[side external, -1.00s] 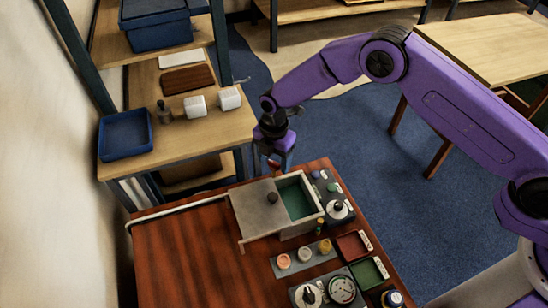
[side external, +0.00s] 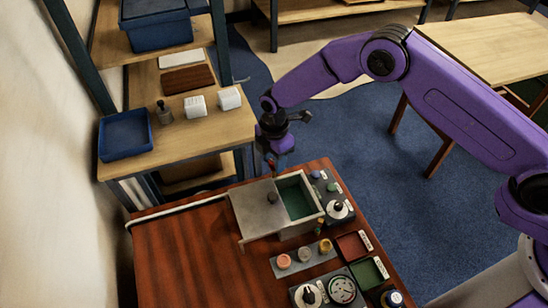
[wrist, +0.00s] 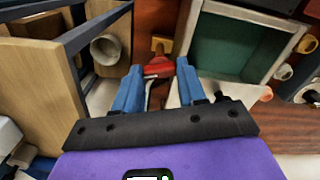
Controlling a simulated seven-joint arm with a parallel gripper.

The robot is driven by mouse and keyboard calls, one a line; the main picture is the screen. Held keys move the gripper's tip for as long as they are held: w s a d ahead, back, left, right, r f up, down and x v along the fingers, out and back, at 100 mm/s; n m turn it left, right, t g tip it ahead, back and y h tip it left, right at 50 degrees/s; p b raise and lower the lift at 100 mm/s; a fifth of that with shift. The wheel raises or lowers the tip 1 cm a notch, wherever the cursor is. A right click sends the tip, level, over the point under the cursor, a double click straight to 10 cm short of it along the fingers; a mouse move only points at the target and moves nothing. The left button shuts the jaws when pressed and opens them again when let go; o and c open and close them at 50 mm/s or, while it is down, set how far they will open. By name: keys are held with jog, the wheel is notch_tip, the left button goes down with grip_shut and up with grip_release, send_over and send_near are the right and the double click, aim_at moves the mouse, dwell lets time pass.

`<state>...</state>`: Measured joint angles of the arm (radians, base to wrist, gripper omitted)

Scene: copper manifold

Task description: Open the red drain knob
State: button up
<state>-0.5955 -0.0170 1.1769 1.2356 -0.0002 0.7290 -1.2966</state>
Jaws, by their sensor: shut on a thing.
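The red drain knob (wrist: 158,67) shows in the wrist view between the tips of my gripper's two blue fingers. My gripper (wrist: 159,72) is shut on it. In the side view my gripper (side external: 273,168) points down at the back edge of the brown table, just behind the grey box (side external: 250,225). Only a little red shows there, and the fingers hide most of the knob. A yellow-orange part (wrist: 161,44) sits just beyond the knob in the wrist view.
The grey box has a green inside and a lid with a dark knob (side external: 272,198). Labelled dials and a red tray (side external: 351,246) and green tray (side external: 368,272) stand to its right. A wooden shelf (side external: 215,130) stands close behind. The table's left side is clear.

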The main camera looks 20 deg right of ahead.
jog(key=shift+m, duration=1.9)
jog(key=o, duration=1.1)
jog(key=shift+c, duration=0.2)
notch_tip(320, 180, up, 18)
jog(key=shift+f, duration=0.25)
